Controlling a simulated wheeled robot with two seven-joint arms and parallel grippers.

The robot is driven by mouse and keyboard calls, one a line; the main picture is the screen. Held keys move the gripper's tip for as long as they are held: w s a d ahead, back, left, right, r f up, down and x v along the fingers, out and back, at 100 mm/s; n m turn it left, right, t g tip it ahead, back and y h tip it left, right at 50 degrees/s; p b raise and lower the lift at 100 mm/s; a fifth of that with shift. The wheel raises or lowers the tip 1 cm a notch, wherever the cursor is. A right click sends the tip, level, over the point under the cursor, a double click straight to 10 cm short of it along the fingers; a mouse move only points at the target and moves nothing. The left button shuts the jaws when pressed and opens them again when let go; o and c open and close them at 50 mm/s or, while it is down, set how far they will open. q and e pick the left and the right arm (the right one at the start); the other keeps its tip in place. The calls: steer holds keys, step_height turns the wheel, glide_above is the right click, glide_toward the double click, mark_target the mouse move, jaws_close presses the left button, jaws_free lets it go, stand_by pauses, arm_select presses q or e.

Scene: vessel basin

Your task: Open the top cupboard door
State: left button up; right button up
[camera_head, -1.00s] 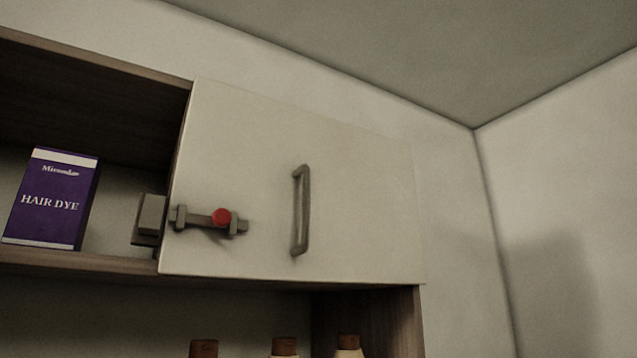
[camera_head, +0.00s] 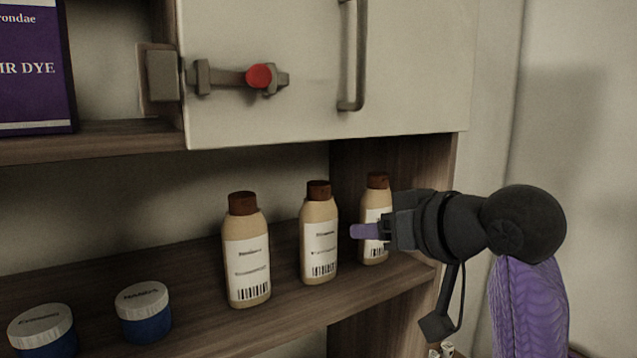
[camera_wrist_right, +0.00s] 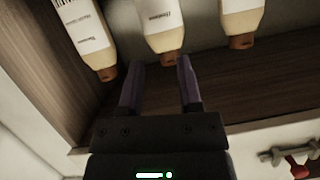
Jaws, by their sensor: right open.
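The top cupboard door (camera_head: 300,55) is a cream panel at the top of the head view and looks closed. It has a vertical grey bar handle (camera_head: 352,60) and a grey latch with a red knob (camera_head: 258,76) at its left edge. The latch bar lies sideways, with its end a little apart from the grey block (camera_head: 163,76) beside the door. My right gripper (camera_head: 368,231) is below the door, in front of the shelf bottles, open and empty. In the right wrist view its two fingers (camera_wrist_right: 158,85) are apart. My left gripper is not in view.
Bottles (camera_head: 247,265) with brown caps and two blue jars (camera_head: 143,312) stand on the shelf (camera_head: 270,325) under the door. A purple hair dye box (camera_head: 35,65) stands in the open compartment at left. The space in front of the door is clear.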

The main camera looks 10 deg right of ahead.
steer(key=n+t+y, duration=0.2)
glide_toward(365, 42)
steer(key=w+f, duration=0.6)
steer(key=f, duration=0.1)
steer(key=s+r+n+y, duration=0.1)
steer(key=s+r+y, duration=0.1)
steer(key=s+r, duration=0.35)
steer(key=shift+t, duration=0.3)
steer(key=p+x, duration=0.4)
steer(key=x, duration=0.5)
steer(key=shift+w+d+r+p, duration=0.15)
steer(key=shift+w+r+p, duration=0.05)
steer(key=shift+w+p, duration=0.1)
steer(key=shift+w+f, duration=0.1)
steer(key=shift+w, duration=0.15)
jaws_close()
